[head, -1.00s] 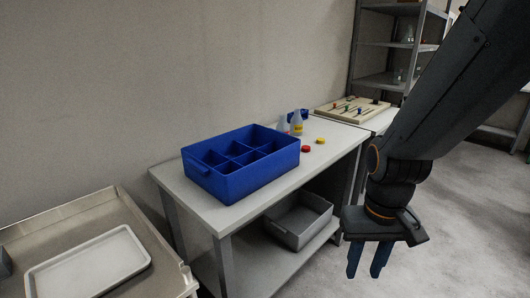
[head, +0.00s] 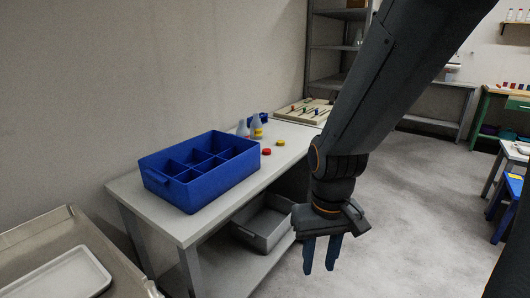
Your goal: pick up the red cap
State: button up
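The red cap (head: 266,151) lies on the white table (head: 207,223), just right of the blue divided box. A yellow cap (head: 280,142) lies close behind it to the right. My gripper (head: 321,269) hangs in front of the table's right side, fingers pointing down. A gap shows between the two fingers and nothing is held. The gripper is apart from the red cap, lower and to the right of it in the picture.
The blue box (head: 214,182) fills much of the tabletop. Bottles (head: 256,127) and a board with coloured pieces (head: 303,110) stand behind the caps. A grey bin (head: 265,222) sits on the lower shelf. Open floor (head: 400,210) lies to the right.

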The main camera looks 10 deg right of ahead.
aim_at(266, 151)
jog(key=z, duration=0.1)
jog(key=i, duration=1.25)
jog(key=z, duration=0.45)
jog(key=i, duration=0.6)
jog(key=z, duration=0.2)
